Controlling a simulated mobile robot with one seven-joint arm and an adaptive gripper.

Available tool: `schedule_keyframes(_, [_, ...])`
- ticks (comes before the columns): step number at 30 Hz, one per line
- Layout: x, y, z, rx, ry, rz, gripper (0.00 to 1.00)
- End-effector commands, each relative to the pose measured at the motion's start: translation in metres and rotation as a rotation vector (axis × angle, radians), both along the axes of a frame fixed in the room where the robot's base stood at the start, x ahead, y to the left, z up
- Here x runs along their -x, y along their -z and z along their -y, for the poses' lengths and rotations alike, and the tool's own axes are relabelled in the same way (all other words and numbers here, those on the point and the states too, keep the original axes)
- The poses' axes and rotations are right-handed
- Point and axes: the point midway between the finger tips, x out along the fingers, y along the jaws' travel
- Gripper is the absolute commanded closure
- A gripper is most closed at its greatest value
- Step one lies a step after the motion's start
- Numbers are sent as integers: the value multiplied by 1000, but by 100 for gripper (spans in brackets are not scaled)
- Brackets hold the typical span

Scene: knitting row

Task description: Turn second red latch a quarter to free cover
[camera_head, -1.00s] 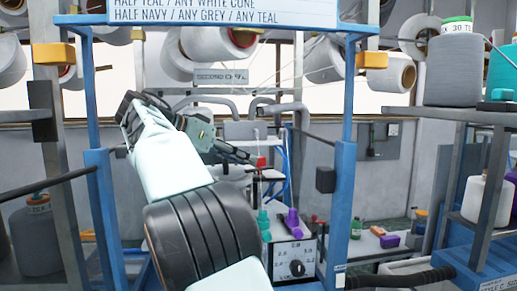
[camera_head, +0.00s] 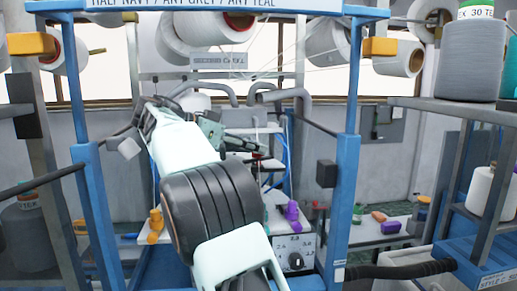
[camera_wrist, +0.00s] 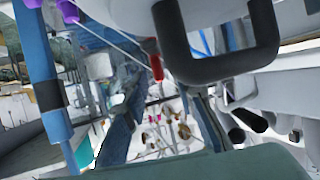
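A small red part (camera_head: 257,156), likely a latch, shows just past the end of my arm in the head view, partly hidden. In the wrist view a red lever-like piece (camera_wrist: 156,68) hangs near the top middle, beside a dark U-shaped bar on a pale body (camera_wrist: 215,65). I cannot tell whether it is the second latch, or which way it is turned. My gripper (camera_head: 238,144) is at the machine inside the blue frame, pointing right, close to the red part. Its fingertips are not clear, and contact cannot be told.
Blue posts (camera_head: 346,190) stand on both sides of my arm. Thin yarns and grey tubes (camera_head: 280,95) run above.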

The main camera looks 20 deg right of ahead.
Motion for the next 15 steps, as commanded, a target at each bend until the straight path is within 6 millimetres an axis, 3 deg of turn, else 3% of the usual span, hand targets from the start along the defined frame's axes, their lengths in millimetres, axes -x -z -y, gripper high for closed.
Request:
schedule_keyframes(6, [-3, 6, 16, -1, -2, 1, 75])
schedule_keyframes(15, [-4, 7, 17, 0, -2, 1, 76])
